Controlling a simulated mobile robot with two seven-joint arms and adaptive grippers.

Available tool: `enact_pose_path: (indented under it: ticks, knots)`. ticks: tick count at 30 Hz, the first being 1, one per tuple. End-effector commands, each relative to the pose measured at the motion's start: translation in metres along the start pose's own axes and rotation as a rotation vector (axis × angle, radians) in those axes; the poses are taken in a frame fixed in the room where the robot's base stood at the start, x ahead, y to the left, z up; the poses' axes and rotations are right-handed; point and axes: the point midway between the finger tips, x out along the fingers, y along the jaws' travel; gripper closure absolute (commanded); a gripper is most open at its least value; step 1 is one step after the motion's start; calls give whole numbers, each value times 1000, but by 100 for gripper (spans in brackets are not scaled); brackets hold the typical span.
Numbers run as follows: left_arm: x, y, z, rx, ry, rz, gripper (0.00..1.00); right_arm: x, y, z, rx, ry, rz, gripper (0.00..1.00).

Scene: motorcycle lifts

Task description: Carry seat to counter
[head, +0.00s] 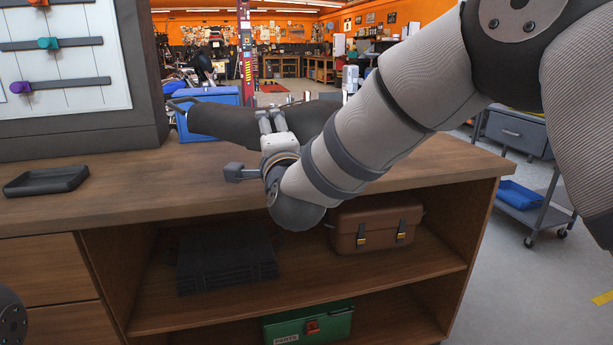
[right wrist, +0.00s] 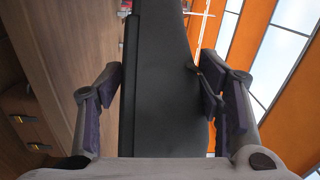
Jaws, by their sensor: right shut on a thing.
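The seat (head: 225,124) is long and black. It lies roughly level across the head view, over the back part of the wooden counter (head: 400,180). My right gripper (head: 272,125) is shut on the middle of the seat. In the right wrist view, the seat (right wrist: 165,75) runs between the two fingers of the right gripper (right wrist: 160,85). My right forearm hides part of the seat's right side. I cannot tell whether the seat touches the counter top. My left gripper is not in view.
A black tray (head: 46,181) lies on the counter's left, before a dark panel (head: 65,125). Blue boxes (head: 205,97) stand behind the counter. The shelves below hold a brown case (head: 375,222), a black case (head: 226,260) and a green box (head: 308,325). A grey cart (head: 515,132) stands right.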

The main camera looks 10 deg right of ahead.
Motion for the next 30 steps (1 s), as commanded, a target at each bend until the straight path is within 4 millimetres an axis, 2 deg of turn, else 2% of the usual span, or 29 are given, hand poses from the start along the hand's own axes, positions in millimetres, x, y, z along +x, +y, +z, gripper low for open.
enact_pose_path:
  ticks: [1,3,5,8,18,21,24,30]
  knots:
    - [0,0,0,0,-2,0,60,6,-12,4,-3,-2,-18,100]
    - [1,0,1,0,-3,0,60,10,-18,9,-4,-8,-20,100]
    - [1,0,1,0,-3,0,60,12,-19,8,-5,-10,-20,100]
    - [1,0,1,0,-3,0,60,16,-13,-4,-7,-9,-19,100]
    - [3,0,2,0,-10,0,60,32,32,-79,-8,-8,-17,100]
    - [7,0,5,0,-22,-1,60,34,58,-92,-8,-12,-14,100]
    - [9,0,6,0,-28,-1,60,36,72,-103,-7,-12,-16,100]
    - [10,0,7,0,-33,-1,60,38,83,-113,-7,-12,-21,100]
